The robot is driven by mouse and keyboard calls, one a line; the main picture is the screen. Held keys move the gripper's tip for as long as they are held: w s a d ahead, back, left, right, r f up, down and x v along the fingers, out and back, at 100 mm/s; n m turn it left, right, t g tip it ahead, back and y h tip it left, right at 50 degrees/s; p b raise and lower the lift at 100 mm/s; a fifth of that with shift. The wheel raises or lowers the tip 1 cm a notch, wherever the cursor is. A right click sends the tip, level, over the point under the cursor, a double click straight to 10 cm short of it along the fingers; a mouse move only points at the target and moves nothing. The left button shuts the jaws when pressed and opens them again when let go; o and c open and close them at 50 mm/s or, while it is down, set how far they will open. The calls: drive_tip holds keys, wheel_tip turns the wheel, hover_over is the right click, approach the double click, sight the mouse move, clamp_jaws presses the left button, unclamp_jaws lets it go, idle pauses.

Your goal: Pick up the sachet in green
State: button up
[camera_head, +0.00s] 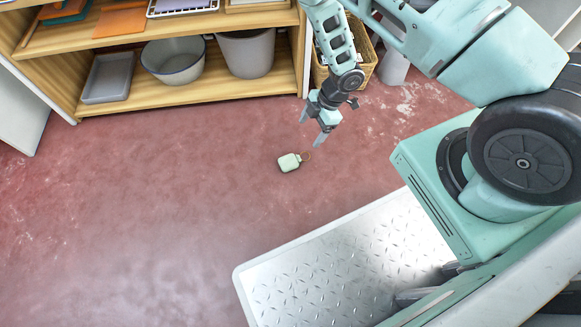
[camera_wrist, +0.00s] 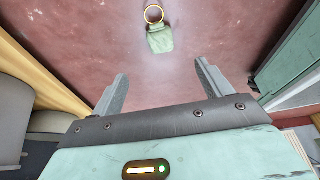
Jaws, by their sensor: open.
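The green sachet (camera_head: 289,162) lies on the red floor in the head view, with a ring at its right end. In the wrist view the sachet (camera_wrist: 161,39) is near the top centre, its yellowish ring at the top edge. My gripper (camera_head: 313,130) is above the floor in the head view, up and to the right of the sachet, and does not touch it. In the wrist view the two fingers of my gripper (camera_wrist: 160,78) are spread apart with nothing between them, and the sachet lies beyond their tips.
A wooden shelf (camera_head: 190,97) at the back holds a grey tray (camera_head: 108,78), a bowl (camera_head: 174,62) and a grey bin (camera_head: 246,53). A wicker basket (camera_head: 362,66) stands behind my arm. The floor around the sachet is clear.

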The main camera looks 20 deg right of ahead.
drive_tip(key=b, duration=0.6)
hover_over(291, 160)
drive_tip(key=d, duration=0.3)
wheel_tip(291, 160, down, 9)
drive_tip(key=shift+f, duration=0.1)
drive_tip(key=b+x, duration=0.4)
drive_tip(key=x, duration=0.1)
drive_tip(key=shift+a+f+b, duration=0.2)
drive_tip(key=shift+a+b, duration=0.1)
drive_tip(key=shift+r, duration=0.1)
drive_tip(key=c, duration=1.1)
wheel_tip(291, 160, up, 10)
drive_tip(key=p, duration=0.7)
